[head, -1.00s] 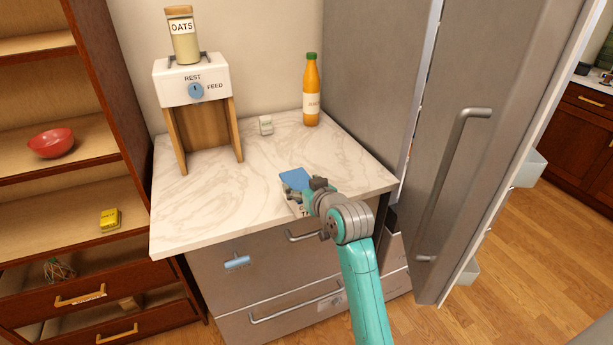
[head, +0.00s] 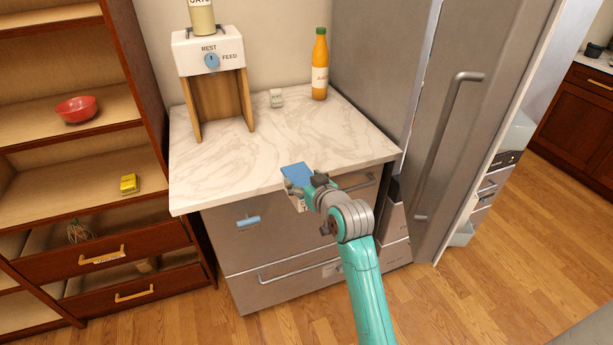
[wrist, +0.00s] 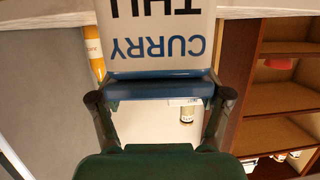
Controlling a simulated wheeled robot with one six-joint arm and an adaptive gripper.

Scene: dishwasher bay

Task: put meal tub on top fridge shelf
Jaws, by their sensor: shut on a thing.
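The meal tub (head: 298,172) has a blue lid and a pale body. In the wrist view the tub (wrist: 157,42) shows upside-down lettering that reads "CURRY" and "THU". My gripper (head: 309,188) is shut on the tub; in the wrist view its fingers (wrist: 160,98) close on the blue lid edge. In the head view the tub appears over the counter's front edge, partly hidden by my gripper. The fridge (head: 440,120) stands at the right with its grey door open. Its top shelf is hidden from view.
An open wooden shelf unit (head: 60,158) with a red bowl (head: 76,109) stands left. The floor (head: 500,270) at right is clear.

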